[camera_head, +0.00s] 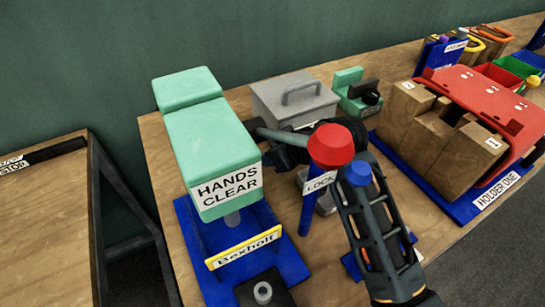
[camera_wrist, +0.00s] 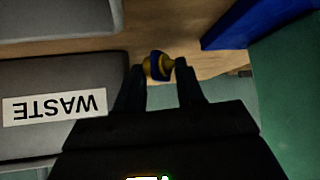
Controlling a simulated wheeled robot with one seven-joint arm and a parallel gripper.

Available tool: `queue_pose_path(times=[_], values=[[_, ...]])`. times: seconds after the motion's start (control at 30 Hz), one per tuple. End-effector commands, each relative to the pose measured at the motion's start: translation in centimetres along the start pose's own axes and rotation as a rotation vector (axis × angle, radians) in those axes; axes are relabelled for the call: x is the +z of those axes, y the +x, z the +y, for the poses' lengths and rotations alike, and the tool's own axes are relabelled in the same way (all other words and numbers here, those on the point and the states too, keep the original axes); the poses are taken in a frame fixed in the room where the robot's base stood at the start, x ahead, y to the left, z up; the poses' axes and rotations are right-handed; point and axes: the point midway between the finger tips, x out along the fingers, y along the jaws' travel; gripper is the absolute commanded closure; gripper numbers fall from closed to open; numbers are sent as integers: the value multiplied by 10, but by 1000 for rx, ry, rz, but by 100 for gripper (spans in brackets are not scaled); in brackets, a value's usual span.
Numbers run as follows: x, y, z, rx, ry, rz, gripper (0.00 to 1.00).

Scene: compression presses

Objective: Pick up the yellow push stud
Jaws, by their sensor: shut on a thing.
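The yellow push stud (camera_wrist: 166,67) shows in the wrist view, with a dark blue band around its middle. It sits between the two black fingertips of my gripper (camera_wrist: 158,68), which is shut on it. Wood tabletop shows behind it, and I cannot tell how far the stud is above the table. In the head view the stud is not visible. There my black arm reaches in behind the red LOCK knob (camera_head: 331,146), and the fingertips are hidden by the green press head (camera_head: 208,140).
A grey lidded box (camera_head: 290,98) stands behind my arm; a WASTE label (camera_wrist: 54,106) shows close by in the wrist view. The press's blue base (camera_head: 190,222) is at left. The red and wooden holder (camera_head: 475,92) is at right. A green block (camera_head: 347,77) stands at the back.

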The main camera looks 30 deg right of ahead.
Motion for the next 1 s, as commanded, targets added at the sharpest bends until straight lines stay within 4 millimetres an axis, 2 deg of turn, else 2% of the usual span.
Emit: queue_pose_path(times=[0.7,1.0], values=[[-89,-88,0,2,-1,4,94],[-112,-111,0,0,-1,0,94]])
